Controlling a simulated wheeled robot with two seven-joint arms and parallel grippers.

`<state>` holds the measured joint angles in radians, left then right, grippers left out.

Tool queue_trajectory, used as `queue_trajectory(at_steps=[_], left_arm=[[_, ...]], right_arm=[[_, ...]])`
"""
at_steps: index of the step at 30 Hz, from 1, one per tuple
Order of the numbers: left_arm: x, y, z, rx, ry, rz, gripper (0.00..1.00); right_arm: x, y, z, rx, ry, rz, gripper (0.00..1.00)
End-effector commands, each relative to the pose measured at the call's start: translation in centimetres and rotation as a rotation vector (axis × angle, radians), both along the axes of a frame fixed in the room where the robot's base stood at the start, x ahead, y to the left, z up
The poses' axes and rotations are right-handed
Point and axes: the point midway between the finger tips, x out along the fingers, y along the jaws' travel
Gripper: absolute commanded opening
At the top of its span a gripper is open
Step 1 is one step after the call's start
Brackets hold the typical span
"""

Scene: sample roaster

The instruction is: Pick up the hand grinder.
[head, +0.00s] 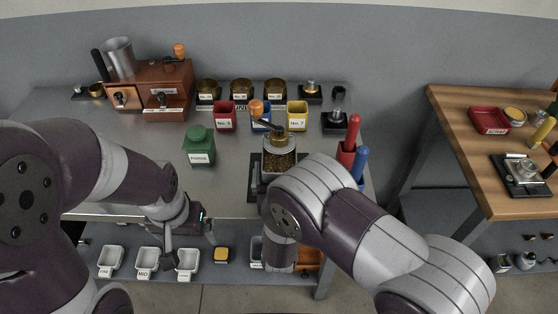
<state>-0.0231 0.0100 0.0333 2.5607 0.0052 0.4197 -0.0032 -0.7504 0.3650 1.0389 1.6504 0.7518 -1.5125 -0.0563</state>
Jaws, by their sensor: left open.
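What looks like the hand grinder (279,145) stands upright on a black mat (254,181) near the front of the grey table. It has a dark crank with an orange knob on top, and brown beans show in its body. My right arm hides its lower part. My left gripper (189,243) is open and empty at the table's front edge, left of and nearer than the grinder, pointing down. My right arm bends down in front of the mat; its gripper does not show.
A green canister (199,146) stands left of the grinder. Red (225,118) and yellow (297,116) bins stand behind it. A holder with red (353,132) and blue (360,163) handles is at right. White trays (147,262) sit on the lower shelf. A wooden table (450,140) is at right.

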Motion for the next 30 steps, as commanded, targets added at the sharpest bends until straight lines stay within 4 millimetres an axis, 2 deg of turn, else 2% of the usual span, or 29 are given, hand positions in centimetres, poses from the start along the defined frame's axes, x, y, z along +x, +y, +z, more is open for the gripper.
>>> queue_trajectory(at_steps=[1, 4, 5, 12, 15, 17, 24, 30], left_arm=[[0.0, 0.0, 0.0, 0.0, 0.0, 0.0, 1.0], [0.0, 0.0, 0.0, 0.0, 0.0, 0.0, 1.0], [0.0, 0.0, 0.0, 0.0, 0.0, 0.0, 1.0], [0.0, 0.0, 0.0, 0.0, 0.0, 0.0, 1.0], [0.0, 0.0, 0.2, 0.0, 0.0, 0.0, 1.0], [0.0, 0.0, 0.4, 0.0, 0.0, 0.0, 1.0], [0.0, 0.0, 1.2, 0.0, 0.0, 0.0, 1.0], [0.0, 0.0, 1.4, 0.0, 0.0, 0.0, 1.0]], right_arm=[[0.0, 0.0, -0.1, -0.001, 0.002, 0.0, 0.84], [0.0, 0.0, -0.1, -0.002, 0.003, 0.0, 0.51], [0.0, 0.0, -0.1, -0.002, 0.004, 0.0, 0.46], [0.0, 0.0, -0.1, -0.001, 0.003, 0.001, 0.46], [0.0, 0.0, 0.5, 0.0, 0.004, 0.001, 0.46], [0.0, 0.0, 1.6, 0.0, 0.003, 0.001, 0.46], [0.0, 0.0, 7.1, 0.002, -0.001, 0.001, 0.46], [-0.1, 0.0, 9.7, 0.001, -0.001, 0.001, 0.46]])
